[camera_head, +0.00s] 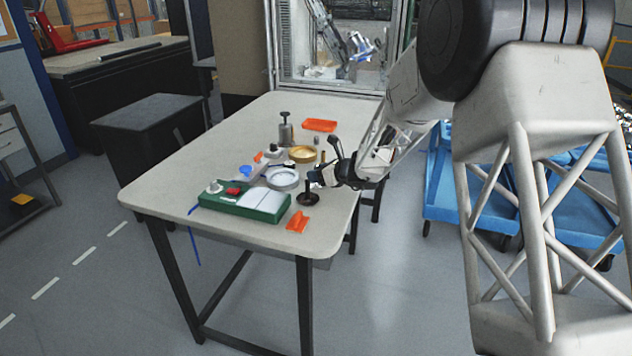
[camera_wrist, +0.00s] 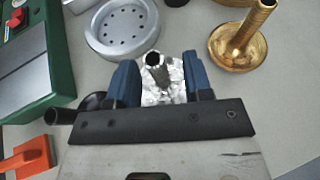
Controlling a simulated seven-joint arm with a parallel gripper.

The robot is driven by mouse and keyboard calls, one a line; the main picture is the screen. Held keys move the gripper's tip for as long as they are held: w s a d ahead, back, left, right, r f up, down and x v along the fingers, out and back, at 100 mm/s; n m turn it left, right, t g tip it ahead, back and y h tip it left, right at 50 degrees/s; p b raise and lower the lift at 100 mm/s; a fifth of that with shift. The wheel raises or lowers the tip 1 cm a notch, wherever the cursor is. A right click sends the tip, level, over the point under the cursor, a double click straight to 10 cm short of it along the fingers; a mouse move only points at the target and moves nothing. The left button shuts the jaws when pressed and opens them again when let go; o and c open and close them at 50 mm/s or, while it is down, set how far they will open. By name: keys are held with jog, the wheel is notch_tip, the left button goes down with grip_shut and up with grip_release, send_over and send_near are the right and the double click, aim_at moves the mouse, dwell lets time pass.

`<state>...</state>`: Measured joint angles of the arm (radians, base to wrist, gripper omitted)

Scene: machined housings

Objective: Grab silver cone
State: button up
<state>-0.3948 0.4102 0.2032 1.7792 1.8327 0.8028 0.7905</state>
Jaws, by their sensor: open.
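A shiny silver, cone-like piece (camera_wrist: 160,88) with a dark round opening at its top shows in the wrist view, between my blue fingers. My gripper (camera_wrist: 158,78) is open, with one finger on each side of the piece. Whether either finger touches it, I cannot tell. The lower part of the piece is hidden by the gripper's dark front bar. In the head view, my gripper (camera_head: 319,179) is low over the right edge of the table, and I cannot make out the silver piece there.
A pale round dish with holes (camera_wrist: 122,27) lies beyond the left finger. A gold post on a round base (camera_wrist: 238,45) stands to the right. A green box (camera_head: 245,203), a black stand (camera_head: 308,198) and an orange part (camera_head: 298,222) lie close by. The table's front-left area is clear.

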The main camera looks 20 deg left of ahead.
dwell(0.4)
grip_shut()
jog(key=shift+r, duration=0.1)
notch_tip(320, 180, up, 10)
dwell(0.8)
dwell(0.4)
